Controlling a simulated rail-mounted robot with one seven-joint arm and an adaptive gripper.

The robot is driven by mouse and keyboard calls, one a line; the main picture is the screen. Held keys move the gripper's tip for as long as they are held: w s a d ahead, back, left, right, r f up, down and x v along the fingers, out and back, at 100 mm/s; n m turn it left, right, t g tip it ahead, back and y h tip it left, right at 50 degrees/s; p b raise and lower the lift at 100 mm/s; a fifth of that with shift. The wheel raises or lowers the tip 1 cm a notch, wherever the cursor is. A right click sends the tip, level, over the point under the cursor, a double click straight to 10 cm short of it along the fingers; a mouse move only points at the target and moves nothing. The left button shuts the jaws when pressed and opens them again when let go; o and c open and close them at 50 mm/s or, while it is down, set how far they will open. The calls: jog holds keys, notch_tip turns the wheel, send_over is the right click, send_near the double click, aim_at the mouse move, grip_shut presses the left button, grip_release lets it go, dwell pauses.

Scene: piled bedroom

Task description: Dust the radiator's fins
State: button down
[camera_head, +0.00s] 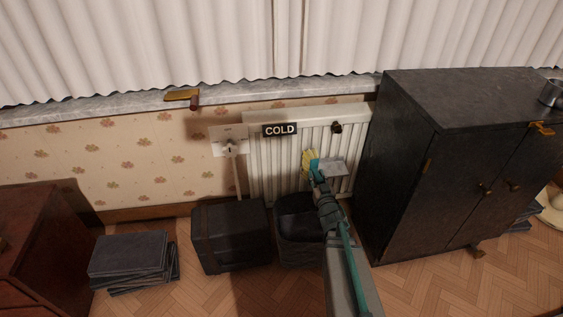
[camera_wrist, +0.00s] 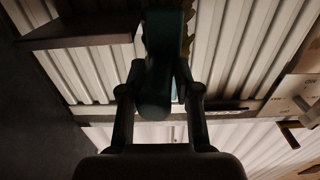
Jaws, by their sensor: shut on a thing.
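The white radiator (camera_head: 262,180) stands against the wall under the window, with upright fins along its front. A "COLD" sign (camera_head: 280,130) is at its top. My gripper (camera_head: 319,183) is in front of the fins, shut on a duster (camera_head: 309,160) with a yellow head and teal handle. I cannot tell whether the head touches the fins. In the wrist view, my gripper (camera_wrist: 160,92) is closed around the dark teal handle (camera_wrist: 154,100), which hides much of the head. The radiator's fins (camera_wrist: 85,72) run behind it.
A dark cabinet (camera_head: 400,180) stands close on the radiator's right. A dark trunk (camera_head: 230,238) and an open-topped dark box (camera_head: 297,217) sit below its front. A wall switch plate (camera_head: 229,140) is at its left. A dark stack (camera_head: 128,259) lies on the floor.

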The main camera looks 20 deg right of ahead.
jog(key=shift+s+d+f, duration=0.1)
jog(key=shift+s+d, duration=0.05)
jog(key=shift+d, duration=0.15)
jog(key=shift+s+a+b, duration=0.2)
jog(key=shift+s+b, duration=0.1)
jog(key=shift+s, duration=0.9)
jog(key=shift+s+a+b, duration=0.2)
jog(key=shift+s+b, duration=0.05)
jog(key=shift+s, duration=0.95)
